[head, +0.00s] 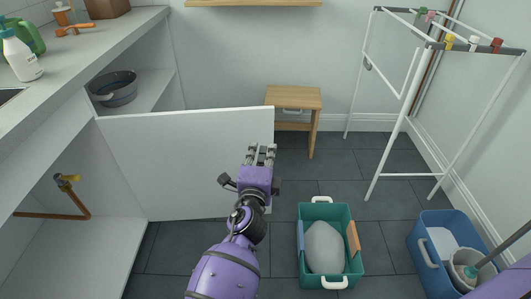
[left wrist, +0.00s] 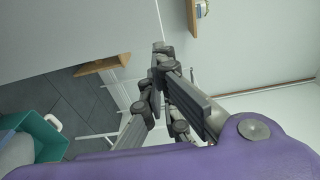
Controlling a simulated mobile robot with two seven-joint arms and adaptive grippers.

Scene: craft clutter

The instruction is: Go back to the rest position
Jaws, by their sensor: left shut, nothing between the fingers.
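My left gripper (head: 262,155) is at the middle of the head view, at the end of a purple arm, in front of the open white cabinet door (head: 190,160). Its fingers are shut with nothing between them. They also show in the left wrist view (left wrist: 160,75), dark grey and seen close up. No object touches the gripper. My right gripper is in neither view.
A teal crate (head: 301,270) with a grey bundle (head: 323,247) stands on the dark tiles, right of my arm. A blue bin (head: 426,262) is further right. A wooden stool (head: 293,97) and a white drying rack (head: 397,130) stand behind. A counter (head: 75,55) is at left.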

